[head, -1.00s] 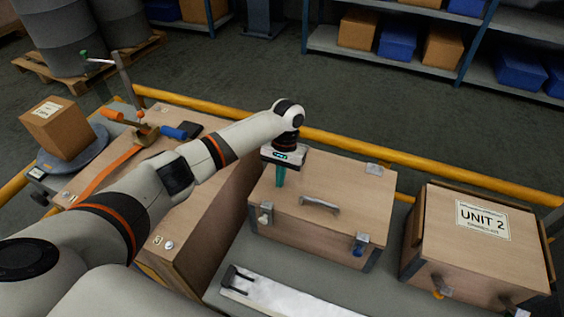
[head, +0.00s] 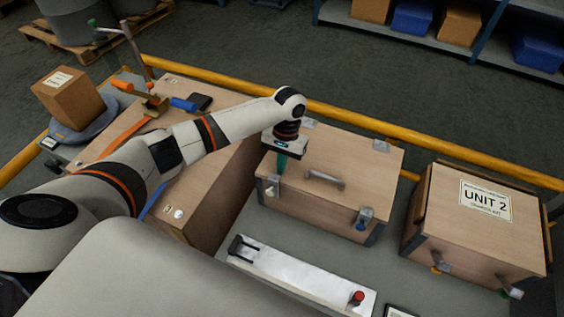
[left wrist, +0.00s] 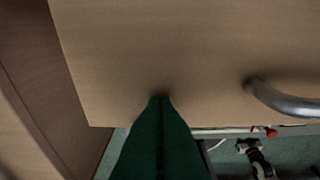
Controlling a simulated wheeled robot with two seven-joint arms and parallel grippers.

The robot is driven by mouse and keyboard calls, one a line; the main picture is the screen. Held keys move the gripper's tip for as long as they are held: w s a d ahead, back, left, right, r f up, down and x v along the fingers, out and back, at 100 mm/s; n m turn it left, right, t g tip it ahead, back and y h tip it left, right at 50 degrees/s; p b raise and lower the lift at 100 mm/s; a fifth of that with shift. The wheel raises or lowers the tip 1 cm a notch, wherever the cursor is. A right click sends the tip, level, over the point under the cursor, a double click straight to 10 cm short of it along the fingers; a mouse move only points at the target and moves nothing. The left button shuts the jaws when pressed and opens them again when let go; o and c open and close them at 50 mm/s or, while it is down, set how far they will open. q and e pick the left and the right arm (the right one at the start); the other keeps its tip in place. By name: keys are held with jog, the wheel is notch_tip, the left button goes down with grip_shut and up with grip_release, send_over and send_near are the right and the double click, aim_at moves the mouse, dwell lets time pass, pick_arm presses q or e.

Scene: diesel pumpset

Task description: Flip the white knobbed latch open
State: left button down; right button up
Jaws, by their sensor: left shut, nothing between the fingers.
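The middle wooden box (head: 335,165) has a pale latch with a white knob (head: 272,190) at the left of its front. A second latch with a blue knob (head: 361,224) is at the right of that front. My left gripper (head: 281,168) is shut and empty, its teal fingers pointing down over the left part of the lid, just behind the white-knobbed latch. In the left wrist view the closed fingers (left wrist: 160,100) stand over the lid close to its edge, and the latch cannot be seen there. My right gripper is not in view.
A grey handle (head: 325,179) lies on the lid. A large wooden case (head: 200,195) stands close on the left and the UNIT 2 box (head: 465,235) on the right. A white tray with a red knob (head: 300,278) lies in front. A yellow rail (head: 420,144) runs behind.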

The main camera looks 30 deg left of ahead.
aim_at(276, 180)
pick_arm(q)
jog(key=shift+s+r+t+p, duration=0.35)
jog(key=shift+s+t+p, duration=0.15)
jog(key=shift+p, duration=0.85)
jog(key=s+t+p, duration=0.1)
jog(key=p, duration=0.2)
jog(key=s+r+t+p, duration=0.1)
jog(key=s+p, duration=0.1)
jog(key=p, duration=0.2)
jog(key=shift+d, duration=0.1)
jog(key=s+f+t+p, duration=0.2)
jog(key=s+t+p, duration=0.2)
jog(key=s+p, duration=0.2)
jog(key=shift+d+f, duration=0.2)
jog(key=shift+f, duration=0.05)
jog(key=v, duration=1.2)
jog(key=shift+d, duration=0.2)
